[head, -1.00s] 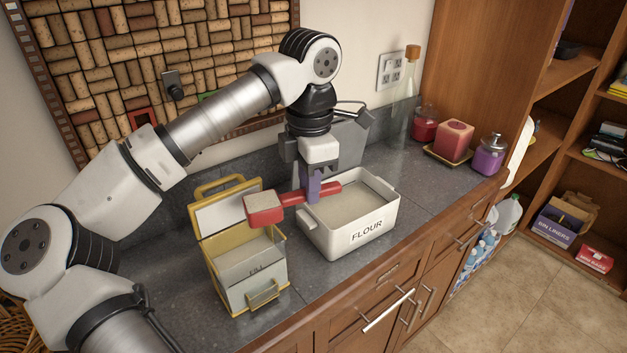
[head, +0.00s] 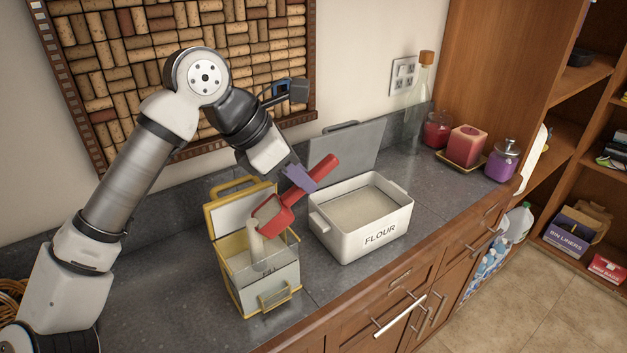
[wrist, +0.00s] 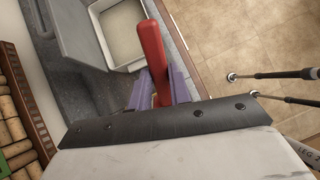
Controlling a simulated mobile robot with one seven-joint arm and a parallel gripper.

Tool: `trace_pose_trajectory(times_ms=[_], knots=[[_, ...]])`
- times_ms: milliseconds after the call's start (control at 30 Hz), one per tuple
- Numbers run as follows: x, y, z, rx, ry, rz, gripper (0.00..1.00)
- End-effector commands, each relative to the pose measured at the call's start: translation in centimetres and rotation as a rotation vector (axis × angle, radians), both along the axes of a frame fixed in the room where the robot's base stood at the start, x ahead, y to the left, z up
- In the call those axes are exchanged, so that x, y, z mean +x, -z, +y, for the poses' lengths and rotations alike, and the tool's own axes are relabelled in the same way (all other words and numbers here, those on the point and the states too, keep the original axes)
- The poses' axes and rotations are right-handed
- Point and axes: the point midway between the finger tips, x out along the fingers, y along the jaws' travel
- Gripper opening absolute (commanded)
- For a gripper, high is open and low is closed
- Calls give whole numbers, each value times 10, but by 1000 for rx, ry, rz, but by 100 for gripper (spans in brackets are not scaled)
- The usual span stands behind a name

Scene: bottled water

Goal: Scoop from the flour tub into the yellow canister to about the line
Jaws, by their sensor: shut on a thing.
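My gripper (head: 303,179) is shut on the handle of a red scoop (head: 276,214), above the gap between the canister and the tub. The scoop is tilted down to the left, and flour (head: 256,243) pours from it into the open yellow canister (head: 231,293). The canister's lid is raised at the back. Its front is clear, with a faint line mark; the flour level against it is hard to read. The white flour tub (head: 347,244) stands open to the right with flour inside. In the wrist view the red handle (wrist: 151,55) sits between my purple fingers.
A grey lid (head: 352,150) stands up behind the tub. A corked bottle (head: 421,90), red candles (head: 467,146) and a purple jar (head: 502,162) are at the counter's far right. Bare counter (head: 165,290) lies left of the canister.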

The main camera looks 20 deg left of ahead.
Motion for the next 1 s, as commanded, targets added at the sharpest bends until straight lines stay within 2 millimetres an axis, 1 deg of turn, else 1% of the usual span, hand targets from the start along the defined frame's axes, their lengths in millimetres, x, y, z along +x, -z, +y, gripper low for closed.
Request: trace_pose_trajectory(times_ms=[33, 300, 700, 767, 833, 1000], knots=[[-4, -1, 5, -46, -3, -41, 0], [-23, -15, 23, -260, -3, -251, 0], [-41, -28, 42, -473, -1, -463, 0], [-40, -26, 41, -468, 2, -464, 0], [-40, -29, 41, -466, 4, -463, 0], [-33, -24, 34, -373, 4, -372, 0]])
